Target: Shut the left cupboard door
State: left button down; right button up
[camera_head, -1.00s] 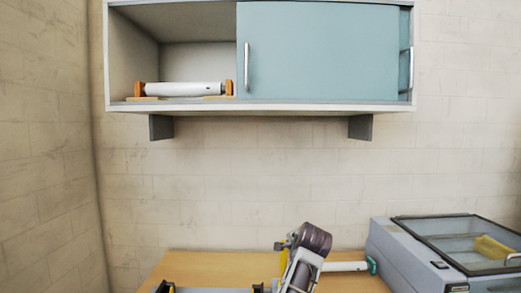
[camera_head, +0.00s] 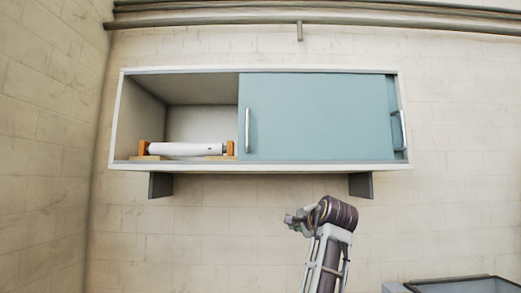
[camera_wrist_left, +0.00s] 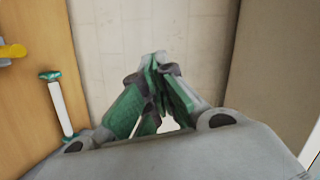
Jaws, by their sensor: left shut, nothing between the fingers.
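The wall cupboard (camera_head: 260,168) has its left half uncovered. The blue left door (camera_head: 318,118) is slid to the right and covers the right half, with its upright handle (camera_head: 247,130) near mid-cupboard. A strip of another blue door with a handle (camera_head: 402,130) shows at the right end. My left gripper (camera_head: 290,220) is below the cupboard, under the covered half and a little right of the left door's handle, apart from it. In the left wrist view its fingers (camera_wrist_left: 154,62) are shut together and empty. My right gripper is out of view.
A white roll on orange-brown end blocks (camera_head: 188,149) lies in the open half. Brackets (camera_head: 161,185) stand under the cupboard. Pipes (camera_head: 320,22) run above. A grey machine (camera_head: 455,285) is at lower right. In the wrist view, a green-ended roll (camera_wrist_left: 60,107) lies on the wooden table (camera_wrist_left: 30,100).

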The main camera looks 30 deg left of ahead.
pick_arm(q)
jog(key=s+r+y, duration=0.1)
jog(key=s+r, duration=0.1)
jog(key=r, duration=0.6)
jog(key=s+r+y, duration=0.1)
jog(key=s+r, duration=0.2)
jog(key=r, duration=0.4)
jog(key=y, duration=0.2)
send_near(266, 147)
jog(key=v, duration=0.5)
jog(key=shift+w+r+n, duration=0.2)
jog(key=shift+w+n, duration=0.05)
jog(key=shift+n, duration=0.05)
jog(key=shift+w+a, duration=0.1)
jog(key=shift+a, duration=0.1)
jog(key=p+x, duration=0.3)
jog(key=x, duration=0.6)
jog(key=shift+a+f, duration=0.1)
jog(key=shift+a, duration=0.1)
jog(key=shift+w+a+f, duration=0.1)
jog(key=shift+a, duration=0.2)
jog(key=shift+s+a+f+p, duration=0.15)
jog(key=shift+s+a+p, duration=0.15)
jog(key=shift+s+a, duration=0.35)
jog(key=shift+s+a+f+p, duration=0.15)
jog(key=shift+s+a+p, duration=0.15)
jog(key=shift+s+a, duration=0.35)
jog(key=shift+a, duration=0.1)
